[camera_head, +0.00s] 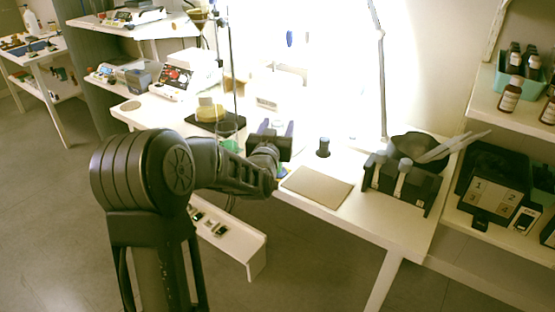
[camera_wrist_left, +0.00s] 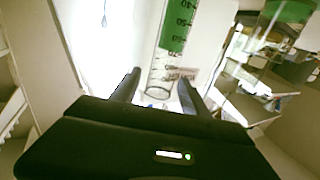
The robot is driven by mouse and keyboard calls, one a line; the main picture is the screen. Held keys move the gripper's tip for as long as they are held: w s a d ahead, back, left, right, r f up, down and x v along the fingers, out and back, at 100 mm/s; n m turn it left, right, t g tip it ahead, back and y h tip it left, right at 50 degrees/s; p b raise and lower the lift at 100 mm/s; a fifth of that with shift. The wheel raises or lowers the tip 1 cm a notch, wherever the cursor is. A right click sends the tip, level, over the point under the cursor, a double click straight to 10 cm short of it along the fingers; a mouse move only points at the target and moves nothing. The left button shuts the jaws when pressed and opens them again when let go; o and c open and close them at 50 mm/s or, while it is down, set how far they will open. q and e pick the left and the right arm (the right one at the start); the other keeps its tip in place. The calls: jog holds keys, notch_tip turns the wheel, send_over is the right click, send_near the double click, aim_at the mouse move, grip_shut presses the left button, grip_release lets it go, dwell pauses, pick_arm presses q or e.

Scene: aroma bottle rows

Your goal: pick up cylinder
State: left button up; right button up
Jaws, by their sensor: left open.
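A clear graduated cylinder (camera_wrist_left: 174,38) with dark scale marks and green contents shows in the left wrist view, tilted in the picture. Its lower part lies in the gap between the fingers of my left gripper (camera_wrist_left: 160,92). The fingers are apart, and I cannot tell how far beyond them the cylinder stands. In the head view my left gripper (camera_head: 275,128) is over the near edge of the white table (camera_head: 380,225). I cannot make out the cylinder there; the gripper and bright glare hide that area. My right gripper is not in view.
A glass vessel with green liquid (camera_head: 228,138) stands left of the gripper. A dark small bottle (camera_head: 323,149), a tan board (camera_head: 317,187) and a black rack (camera_head: 405,185) with a bowl (camera_head: 415,146) are to its right. A thin stand rod (camera_head: 231,60) rises behind.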

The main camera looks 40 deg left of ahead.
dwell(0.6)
pick_arm(q)
grip_shut()
dwell(0.4)
dwell(0.9)
